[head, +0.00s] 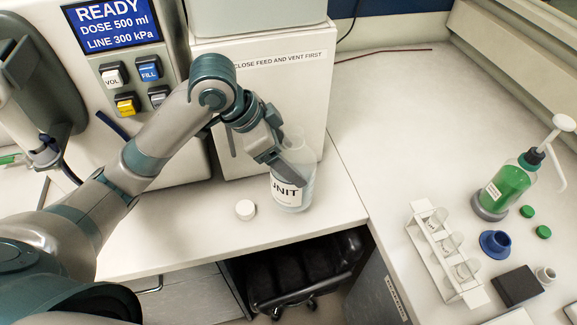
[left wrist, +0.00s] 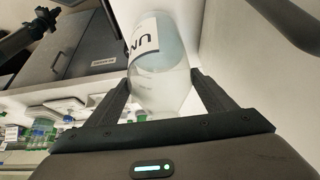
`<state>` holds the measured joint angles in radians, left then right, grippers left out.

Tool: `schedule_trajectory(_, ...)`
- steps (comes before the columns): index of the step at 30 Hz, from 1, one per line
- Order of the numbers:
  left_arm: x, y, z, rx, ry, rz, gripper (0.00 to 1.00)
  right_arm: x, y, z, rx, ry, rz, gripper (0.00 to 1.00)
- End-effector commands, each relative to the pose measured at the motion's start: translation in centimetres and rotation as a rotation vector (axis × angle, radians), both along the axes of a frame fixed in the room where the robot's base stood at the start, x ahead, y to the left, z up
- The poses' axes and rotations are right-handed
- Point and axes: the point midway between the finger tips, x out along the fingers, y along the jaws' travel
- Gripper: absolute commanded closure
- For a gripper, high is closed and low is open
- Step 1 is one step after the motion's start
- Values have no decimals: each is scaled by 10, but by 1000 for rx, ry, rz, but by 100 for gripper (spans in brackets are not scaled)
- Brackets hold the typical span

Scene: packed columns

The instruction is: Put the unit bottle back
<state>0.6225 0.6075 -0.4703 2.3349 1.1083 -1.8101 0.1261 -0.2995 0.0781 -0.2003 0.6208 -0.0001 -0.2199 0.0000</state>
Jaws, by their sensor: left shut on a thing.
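The unit bottle (head: 292,186) is a clear bottle with a white label reading "UNIT", partly covered by my gripper. It is upright at the front of the white counter, before the machine's lower housing. My left gripper (head: 288,172) is shut on the bottle. In the left wrist view the bottle (left wrist: 160,82) is between both fingers of the left gripper (left wrist: 162,95). I cannot tell whether the bottle's base touches the counter. A white cap (head: 245,210) lies on the counter left of the bottle.
The machine's screen (head: 112,22) reads "READY, DOSE 500 ml, LINE 300 kPa". A test-tube rack (head: 447,256), a green pump bottle (head: 510,187), a blue funnel-like piece (head: 495,243) and a black block (head: 516,286) stand on the right counter.

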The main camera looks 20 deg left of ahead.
Motion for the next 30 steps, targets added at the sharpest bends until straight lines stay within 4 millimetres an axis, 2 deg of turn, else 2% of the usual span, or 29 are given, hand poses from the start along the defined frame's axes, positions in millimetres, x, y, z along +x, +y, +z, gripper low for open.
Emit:
schedule_trajectory(11, 0, 0, -1, -2, -1, 0, 86, -1, -1, 1, -1, 2, 0, 100)
schedule_trajectory(22, 0, 0, -33, -2, 1, 0, 86, -1, -3, 9, -3, 3, 0, 100)
schedule_trajectory(30, 0, -1, -39, -2, -3, 0, 86, -1, -3, 9, -4, 2, 0, 100)
